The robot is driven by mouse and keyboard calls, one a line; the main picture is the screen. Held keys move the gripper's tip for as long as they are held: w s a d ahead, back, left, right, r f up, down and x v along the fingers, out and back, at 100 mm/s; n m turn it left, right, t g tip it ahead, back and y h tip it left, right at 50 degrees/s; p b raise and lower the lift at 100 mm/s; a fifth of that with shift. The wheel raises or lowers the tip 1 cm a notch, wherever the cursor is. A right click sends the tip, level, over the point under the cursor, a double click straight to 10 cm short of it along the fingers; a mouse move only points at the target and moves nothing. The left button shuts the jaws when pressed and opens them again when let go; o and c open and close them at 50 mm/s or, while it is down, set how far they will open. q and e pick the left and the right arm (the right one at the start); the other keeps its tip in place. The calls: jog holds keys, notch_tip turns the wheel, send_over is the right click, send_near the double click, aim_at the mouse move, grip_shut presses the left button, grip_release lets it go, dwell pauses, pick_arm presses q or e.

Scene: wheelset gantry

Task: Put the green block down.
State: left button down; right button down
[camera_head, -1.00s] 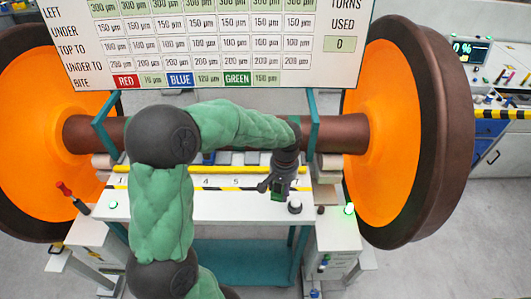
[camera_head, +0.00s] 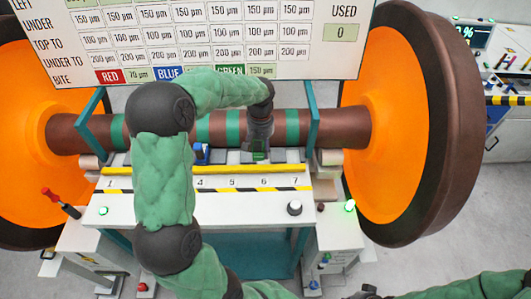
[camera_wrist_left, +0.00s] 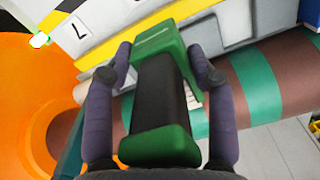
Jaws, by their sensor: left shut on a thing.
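The green block (camera_wrist_left: 165,100), with a dark middle, sits between the two fingers of my left gripper (camera_wrist_left: 160,75) in the left wrist view. In the head view my left gripper (camera_head: 258,142) points down in front of the brown axle, behind the numbered ledge near 5 and 6. A little of the green block (camera_head: 259,156) shows below it. In the wrist view the block is close to the pale numbered rail; whether it touches a surface I cannot tell. A dark part of my right gripper (camera_head: 370,291) shows at the bottom edge, its fingers unclear.
The axle (camera_head: 340,127) with green bands spans between two orange wheels (camera_head: 385,120). A blue block (camera_head: 201,153) stands left of my gripper. A printed board (camera_head: 210,40) hangs above.

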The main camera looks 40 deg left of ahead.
pick_arm(q)
jog(key=w+f, duration=0.2)
jog(key=w+a+f, duration=0.1)
jog(key=w+f, duration=0.1)
jog(key=f, duration=0.1)
jog(key=shift+a+f, duration=0.2)
jog(key=shift+w+f, duration=0.2)
jog(key=shift+f, duration=0.15)
jog(key=shift+f+b, duration=0.3)
jog(key=shift+f, duration=1.05)
jog(key=shift+f, duration=0.15)
jog(key=shift+c, duration=2.1)
grip_release()
notch_tip(320, 180, up, 12)
jog(key=p, duration=0.1)
